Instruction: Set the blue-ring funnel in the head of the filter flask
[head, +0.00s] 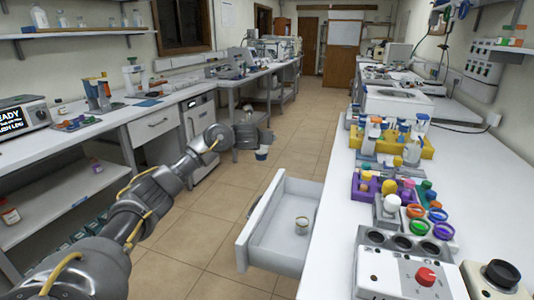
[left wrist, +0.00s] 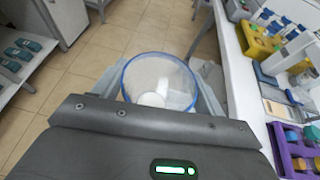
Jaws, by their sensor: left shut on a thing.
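My left gripper (head: 260,146) is shut on the blue-ring funnel (head: 261,155), holding it in the air over the aisle between the benches. In the left wrist view the funnel (left wrist: 160,78) is a clear, pale bowl with a blue rim, mouth facing the camera. It sits between the two pale fingers of the left gripper (left wrist: 160,85), which are partly hidden by the wrist housing. I cannot pick out the filter flask for certain in either view. My right gripper is not in view.
An open white drawer (head: 262,246) with a small cup (head: 302,225) juts into the aisle from the right bench (head: 335,240). That bench holds a yellow rack (head: 425,149), a purple rack (head: 366,192), coloured rings (head: 418,227) and a red-knobbed box (head: 400,275). The floor (head: 195,235) is open.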

